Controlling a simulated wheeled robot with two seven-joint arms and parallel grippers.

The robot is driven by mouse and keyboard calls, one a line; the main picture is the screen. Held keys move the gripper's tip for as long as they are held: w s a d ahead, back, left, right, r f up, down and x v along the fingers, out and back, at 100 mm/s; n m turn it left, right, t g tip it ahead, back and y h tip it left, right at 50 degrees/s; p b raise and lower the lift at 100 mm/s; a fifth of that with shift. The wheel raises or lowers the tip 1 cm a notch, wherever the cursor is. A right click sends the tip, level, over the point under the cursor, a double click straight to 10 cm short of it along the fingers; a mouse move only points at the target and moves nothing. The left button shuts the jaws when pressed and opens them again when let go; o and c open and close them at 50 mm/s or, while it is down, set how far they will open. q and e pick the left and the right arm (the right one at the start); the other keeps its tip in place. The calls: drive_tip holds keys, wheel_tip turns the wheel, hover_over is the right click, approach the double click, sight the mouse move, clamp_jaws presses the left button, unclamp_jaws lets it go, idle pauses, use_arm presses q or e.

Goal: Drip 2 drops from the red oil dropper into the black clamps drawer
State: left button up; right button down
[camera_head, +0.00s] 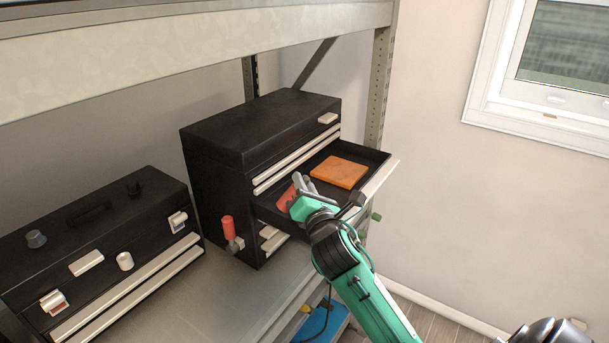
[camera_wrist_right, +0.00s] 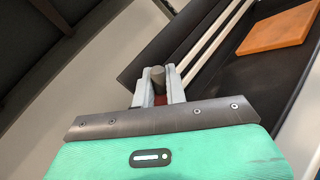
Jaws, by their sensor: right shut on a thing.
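The black clamps drawer (camera_head: 366,160) is pulled out of the black tool chest (camera_head: 215,160), with an orange block (camera_head: 339,172) lying in it. The block also shows in the wrist view (camera_wrist_right: 277,29). My right gripper (camera_head: 300,187) is over the left part of the open drawer. It is shut on the red oil dropper (camera_head: 286,198). In the wrist view the dropper's grey end (camera_wrist_right: 158,78) stands between the two fingers, with a little red below it. The dropper's tip cannot be made out. My left gripper is not in view.
A red-handled tool (camera_head: 228,229) is on the chest's front left side. A second black toolbox (camera_head: 92,230) stands at the left on the grey shelf (camera_head: 205,300). The rack post (camera_head: 379,90) rises behind the drawer. A blue item (camera_head: 322,323) lies lower down.

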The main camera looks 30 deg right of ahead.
drive_tip(key=shift+a+f+m+h+b, duration=0.15)
drive_tip(key=shift+f+m+h+b, duration=0.45)
drive_tip(key=shift+f+m+b, duration=2.25)
wheel_tip(320, 180, up, 2)
drive_tip(key=shift+w+r+n+b, duration=0.1)
drive_tip(key=shift+r+n+b, duration=0.15)
drive_tip(key=shift+n+b, duration=0.75)
drive_tip(key=shift+a+f+p, duration=0.1)
drive_tip(key=shift+f+p, duration=0.2)
drive_tip(key=shift+r+m+t+h+b, duration=0.15)
drive_tip(key=shift+m+t+h+b, duration=0.15)
drive_tip(key=shift+m+h+b, duration=0.65)
drive_tip(key=shift+a+r+m+h, duration=0.1)
drive_tip(key=shift+m+h, duration=0.15)
drive_tip(key=shift+m, duration=1.15)
drive_tip(key=shift+r, duration=0.1)
